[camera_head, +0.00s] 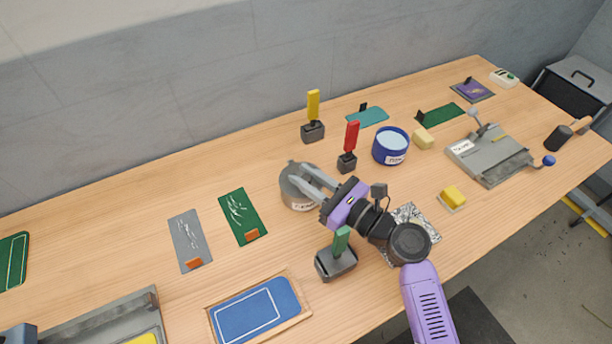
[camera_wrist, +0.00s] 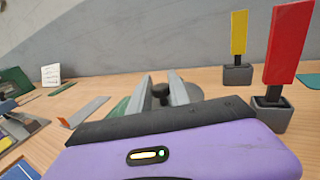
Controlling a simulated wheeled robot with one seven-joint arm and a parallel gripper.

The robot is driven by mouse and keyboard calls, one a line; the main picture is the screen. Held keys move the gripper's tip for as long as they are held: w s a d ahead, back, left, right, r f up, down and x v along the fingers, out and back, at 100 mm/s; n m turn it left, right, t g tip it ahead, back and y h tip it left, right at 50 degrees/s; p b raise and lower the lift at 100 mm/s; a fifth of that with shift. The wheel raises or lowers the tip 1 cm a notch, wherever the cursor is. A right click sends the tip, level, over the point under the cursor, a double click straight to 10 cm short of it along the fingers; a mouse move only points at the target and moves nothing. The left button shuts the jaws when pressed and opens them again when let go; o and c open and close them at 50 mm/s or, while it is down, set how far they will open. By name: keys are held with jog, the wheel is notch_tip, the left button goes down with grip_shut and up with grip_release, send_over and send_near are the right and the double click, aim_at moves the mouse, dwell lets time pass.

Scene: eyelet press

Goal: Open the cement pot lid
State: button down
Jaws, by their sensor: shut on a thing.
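The cement pot (camera_head: 299,196) is a round grey metal pot with a pale label on its front, standing on the table left of the red-handled tool. Its grey lid (camera_head: 292,172) is on top, partly hidden by my gripper (camera_head: 308,176). In the wrist view the lid (camera_wrist: 206,91) shows as a grey disc with a dark knob (camera_wrist: 160,92). The two fingers of my gripper (camera_wrist: 165,90) stand on either side of this knob, shut on it. In the wrist view the pot's body is hidden behind my gripper.
A red-handled tool (camera_head: 350,138) and a yellow-handled one (camera_head: 313,106) stand in dark blocks behind and right. A green-handled one (camera_head: 341,242) stands in front, close to my arm. A blue pot (camera_head: 391,147) is farther right. Green (camera_head: 240,215) and grey (camera_head: 186,238) cards lie left.

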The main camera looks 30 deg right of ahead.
jog(key=shift+d+y, duration=0.1)
jog(key=shift+y, duration=0.2)
jog(key=shift+w+d+n+g+y, duration=0.15)
jog(key=shift+d+n+g+y, duration=0.55)
jog(key=shift+n+y, duration=0.3)
jog(key=shift+w+d+n+g+y, duration=0.1)
jog(key=shift+d+n+g+y, duration=0.6)
jog(key=shift+y, duration=0.4)
jog(key=shift+w+d+n+g+y, duration=0.2)
jog(key=shift+d+n+g+y, duration=0.15)
jog(key=shift+n+g+y, duration=0.4)
jog(key=shift+w+d+n+g+y, duration=0.15)
jog(key=shift+d+n+g+y, duration=0.15)
jog(key=shift+n+g+y, duration=0.4)
jog(key=c, duration=1.2)
grip_release()
jog(key=shift+c, duration=0.2)
jog(key=shift+b+v, duration=0.8)
jog(key=shift+v, duration=3.15)
